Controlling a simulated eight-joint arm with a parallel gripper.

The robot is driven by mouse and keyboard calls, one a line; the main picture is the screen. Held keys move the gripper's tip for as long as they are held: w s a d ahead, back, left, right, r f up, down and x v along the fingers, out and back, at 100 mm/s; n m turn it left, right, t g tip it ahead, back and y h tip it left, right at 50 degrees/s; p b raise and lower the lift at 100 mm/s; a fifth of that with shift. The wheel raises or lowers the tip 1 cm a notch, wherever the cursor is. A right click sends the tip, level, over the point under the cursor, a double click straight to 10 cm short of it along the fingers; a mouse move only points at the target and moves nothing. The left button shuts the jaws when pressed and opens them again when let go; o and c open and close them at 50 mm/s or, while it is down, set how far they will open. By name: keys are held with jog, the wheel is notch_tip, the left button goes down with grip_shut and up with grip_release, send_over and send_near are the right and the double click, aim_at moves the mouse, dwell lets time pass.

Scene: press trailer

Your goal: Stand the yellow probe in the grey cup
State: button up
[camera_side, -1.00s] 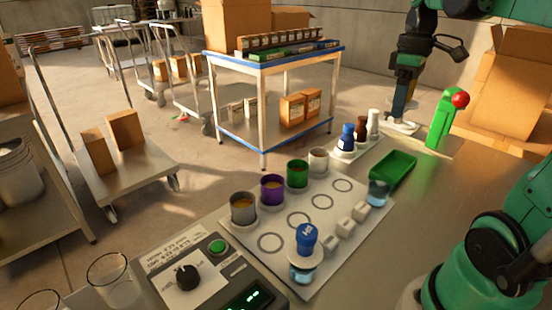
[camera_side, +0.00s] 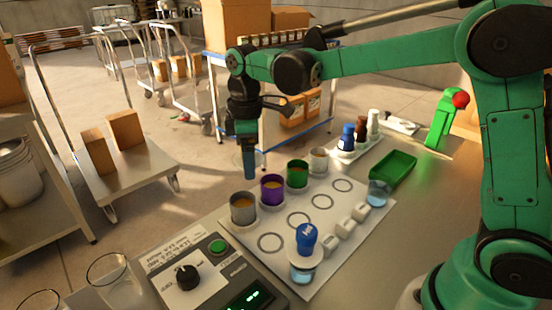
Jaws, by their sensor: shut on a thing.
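The grey cup (camera_side: 243,209) stands upright at the left end of a row of cups on the white board, with brownish content inside. My gripper (camera_side: 249,176) points down above and slightly behind the grey cup, apart from it. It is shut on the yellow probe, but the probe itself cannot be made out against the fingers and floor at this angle.
A purple cup (camera_side: 272,189), green cup (camera_side: 297,174) and pale cup (camera_side: 318,160) continue the row. A blue-capped jar (camera_side: 305,242) stands in front, a control box (camera_side: 200,272) left. A green tray (camera_side: 392,169) and small bottles (camera_side: 347,137) are behind right.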

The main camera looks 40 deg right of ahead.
aim_at(242, 196)
jog(key=shift+a+f+n, duration=0.15)
jog(key=shift+a+f, duration=0.15)
jog(key=shift+a, duration=0.25)
jog(key=shift+a+f+n, duration=0.15)
jog(key=shift+a+f, duration=0.1)
jog(key=shift+a, duration=0.25)
jog(key=shift+a+f, duration=0.1)
jog(key=shift+f, duration=2.75)
jog(key=shift+f, duration=0.65)
jog(key=o, duration=1)
jog(key=shift+o, duration=0.2)
jog(key=shift+r, duration=5.55)
